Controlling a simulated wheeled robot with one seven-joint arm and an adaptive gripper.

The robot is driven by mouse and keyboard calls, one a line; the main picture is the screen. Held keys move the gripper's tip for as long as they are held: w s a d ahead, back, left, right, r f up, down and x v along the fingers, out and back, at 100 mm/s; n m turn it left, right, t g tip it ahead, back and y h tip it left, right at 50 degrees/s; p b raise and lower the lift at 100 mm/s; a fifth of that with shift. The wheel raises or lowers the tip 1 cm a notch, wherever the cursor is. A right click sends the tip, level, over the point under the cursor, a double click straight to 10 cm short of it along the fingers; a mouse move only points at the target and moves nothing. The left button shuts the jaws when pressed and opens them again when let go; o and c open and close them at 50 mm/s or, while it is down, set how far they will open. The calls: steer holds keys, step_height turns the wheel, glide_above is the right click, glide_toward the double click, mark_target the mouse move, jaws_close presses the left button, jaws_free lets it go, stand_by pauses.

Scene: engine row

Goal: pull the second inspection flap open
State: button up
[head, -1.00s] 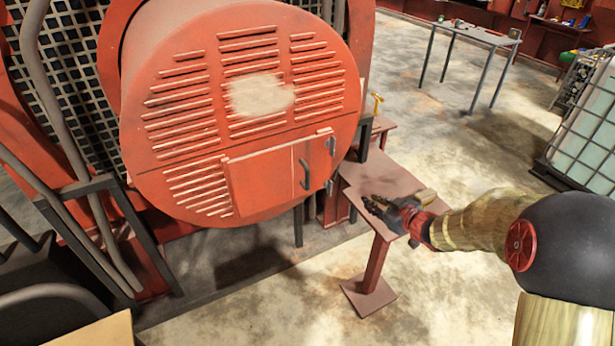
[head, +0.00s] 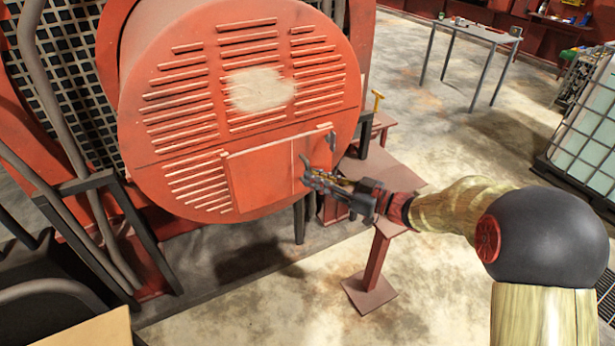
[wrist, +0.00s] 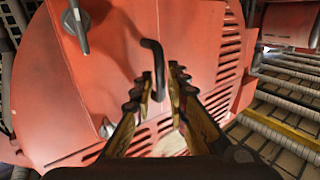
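One inspection flap shows, a red rectangular panel (head: 258,180) low on the round louvred red cover; I cannot tell its number in the row. It looks shut, flush with the cover. In the wrist view the flap's dark bent handle (wrist: 153,62) stands out from the red face. My gripper (head: 312,178) is at the flap's right part and hides most of the handle in the head view. In the wrist view my gripper (wrist: 160,86) is open, one finger on each side of the handle's near end. I cannot tell whether the fingers touch it.
Metal fittings (wrist: 76,25) sit on the face beside the handle. A red stand with a flat top (head: 395,168) is under my arm. A grey table (head: 475,32) stands at the back, and a caged pale tank (head: 585,140) at the right. Floor between is clear.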

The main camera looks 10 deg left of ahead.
mark_target(289, 176)
steer(key=shift+x, duration=1.4)
steer(key=shift+c, duration=0.9)
jaws_close()
